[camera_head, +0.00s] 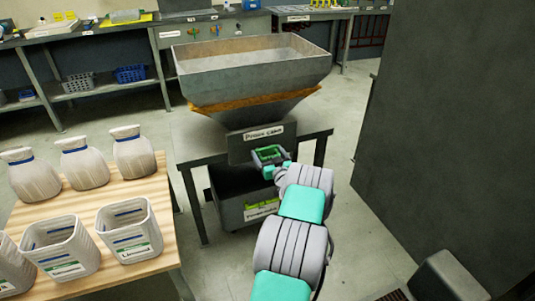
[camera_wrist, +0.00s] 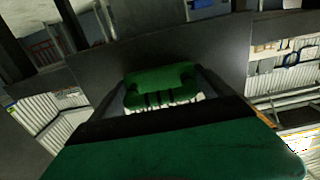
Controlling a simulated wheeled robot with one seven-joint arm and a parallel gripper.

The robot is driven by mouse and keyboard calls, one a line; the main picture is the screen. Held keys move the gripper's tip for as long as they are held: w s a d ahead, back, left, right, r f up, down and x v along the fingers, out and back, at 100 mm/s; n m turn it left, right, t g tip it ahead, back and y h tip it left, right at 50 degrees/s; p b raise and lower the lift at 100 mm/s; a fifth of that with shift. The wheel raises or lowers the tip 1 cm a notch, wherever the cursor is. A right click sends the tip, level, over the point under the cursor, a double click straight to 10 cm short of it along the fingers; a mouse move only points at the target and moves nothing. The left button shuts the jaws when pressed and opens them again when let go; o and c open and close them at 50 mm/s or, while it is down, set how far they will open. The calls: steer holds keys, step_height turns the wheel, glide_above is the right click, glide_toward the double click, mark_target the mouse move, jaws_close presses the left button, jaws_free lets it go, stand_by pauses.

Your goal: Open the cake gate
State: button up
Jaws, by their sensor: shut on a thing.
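A grey metal hopper (camera_head: 255,75) with a label reading "Press cake" stands on a metal table (camera_head: 190,150). The cake gate (camera_head: 240,150) is the dark plate at its lower front, under the label. My gripper (camera_head: 270,157) reaches in from the lower right and is at the front of this plate. In the wrist view, a green handle (camera_wrist: 162,80) lies between the two dark fingers, and my gripper (camera_wrist: 163,100) is shut on it. The gap under the plate is hidden by my gripper and arm.
A dark grey bin (camera_head: 235,195) with a green label stands on the floor under the hopper's table. A wooden table (camera_head: 95,205) at left holds white sacks (camera_head: 85,165) and open white containers (camera_head: 130,230). A large dark panel (camera_head: 450,130) stands at right. Open floor lies between.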

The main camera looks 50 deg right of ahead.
steer(key=b+v, duration=0.1)
steer(key=v, duration=0.4)
steer(key=shift+s+a+b, duration=0.2)
steer(key=shift+s+b, duration=0.15)
steer(key=o, duration=1.8)
steer(key=v, duration=0.7)
steer(key=shift+s+a, duration=0.15)
steer(key=shift+s, duration=0.15)
